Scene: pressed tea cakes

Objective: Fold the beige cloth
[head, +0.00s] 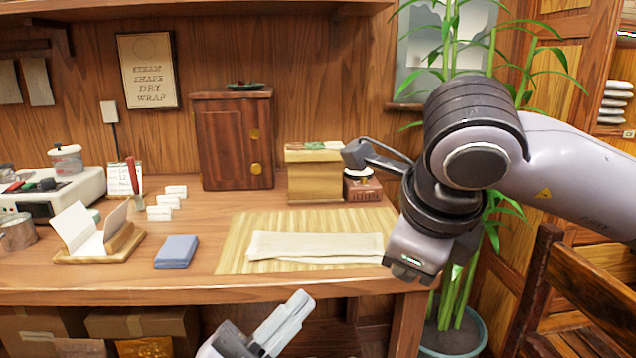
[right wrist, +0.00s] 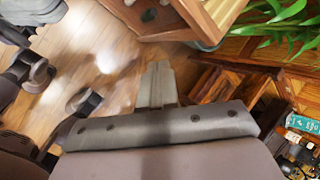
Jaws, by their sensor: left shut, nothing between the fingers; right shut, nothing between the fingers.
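The beige cloth (head: 315,247) lies as a long, narrow, flat strip on a yellow striped mat (head: 232,262) on the table. Its right end reaches close to my right arm's wrist, which hides part of the mat there. My left gripper (head: 291,312) is shut and empty, below and in front of the table's front edge, apart from the cloth. In the right wrist view my right gripper (right wrist: 158,80) is shut with nothing between its fingers, over the wooden floor. In the head view its fingers cannot be made out clearly.
A blue block (head: 176,252) and a wooden card holder (head: 100,246) stand left of the mat. Behind it are a cabinet (head: 232,140), a tan box (head: 314,175) and a small red-brown box (head: 362,186). A chair (head: 541,285) and potted plant (head: 460,300) are at right.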

